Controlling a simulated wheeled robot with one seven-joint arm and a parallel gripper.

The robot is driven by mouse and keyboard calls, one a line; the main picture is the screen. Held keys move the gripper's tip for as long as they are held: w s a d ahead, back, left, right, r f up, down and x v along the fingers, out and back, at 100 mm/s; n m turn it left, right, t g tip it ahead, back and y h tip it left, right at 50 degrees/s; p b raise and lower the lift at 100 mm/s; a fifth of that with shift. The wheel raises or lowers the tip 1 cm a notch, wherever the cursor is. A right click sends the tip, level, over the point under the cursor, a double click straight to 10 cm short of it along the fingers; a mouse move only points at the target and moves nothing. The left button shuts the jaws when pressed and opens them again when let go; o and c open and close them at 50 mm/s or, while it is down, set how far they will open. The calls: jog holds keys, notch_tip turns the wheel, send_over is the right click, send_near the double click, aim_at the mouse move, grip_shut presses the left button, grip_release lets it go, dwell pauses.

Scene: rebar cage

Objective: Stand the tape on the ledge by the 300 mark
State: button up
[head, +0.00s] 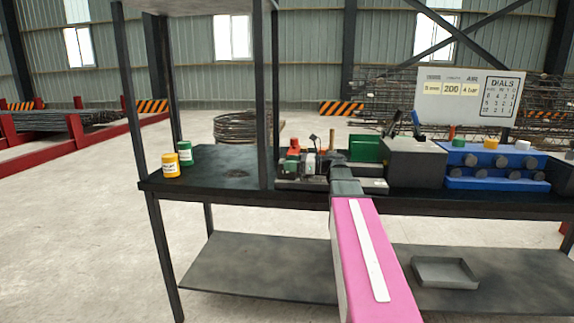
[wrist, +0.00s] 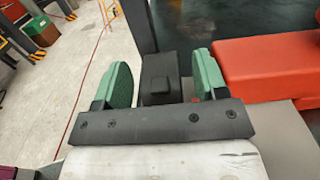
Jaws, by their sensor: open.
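My gripper (wrist: 162,62) shows in the wrist view with its two green finger pads apart. A black block (wrist: 160,90) with a small raised square shows between the pads; I cannot tell whether it lies between them or beyond them, or what it is. In the head view my pink arm reaches to the bench and its dark end (head: 345,182) is at the bench's front edge, right of a cluster of small red, white and dark items (head: 300,165). I cannot pick out the tape, the ledge or a 300 mark for certain.
A large orange-red object (wrist: 265,75) is close on the right in the wrist view. On the bench (head: 215,182) stand yellow and green jars (head: 171,166), a green box (head: 366,149), a grey box (head: 415,163) and a blue unit with knobs (head: 490,168). A shelf post (head: 263,100) rises left of the cluster.

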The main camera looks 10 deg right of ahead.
jog(key=v, duration=1)
jog(key=shift+s+d, duration=0.1)
jog(key=shift+d, duration=0.15)
jog(key=shift+s, duration=0.1)
